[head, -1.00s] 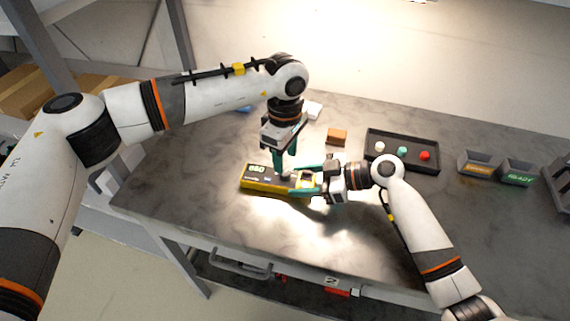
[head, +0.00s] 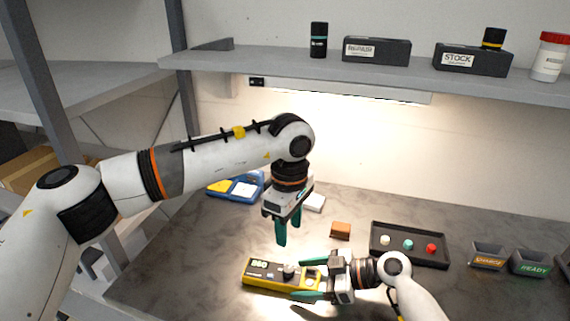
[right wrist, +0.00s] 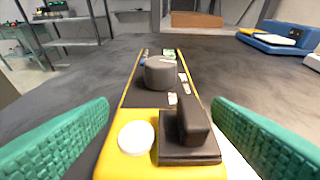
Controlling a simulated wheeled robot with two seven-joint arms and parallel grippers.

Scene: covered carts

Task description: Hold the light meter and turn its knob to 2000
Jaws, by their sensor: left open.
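The light meter (head: 262,281), a long yellow and black box, lies on the table with a small lit display at its left end; its digits are hard to read. Its dark round knob (head: 289,270) stands up from the top and also shows in the right wrist view (right wrist: 160,74); the setting is not legible. My left gripper (head: 284,228) is open and empty, pointing down above the knob and clear of it. My right gripper (head: 314,279) straddles the meter's right end, one finger on each side. In the right wrist view both fingers stand apart from the meter (right wrist: 113,158), with visible gaps.
A dark tray (head: 407,259) with white, teal and red pieces, an orange-brown block (head: 341,230) and small labelled bins (head: 487,256) stand to the right. A blue and yellow device (head: 236,186) is at the back left. A shelf (head: 380,75) with boxes and bottles hangs above.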

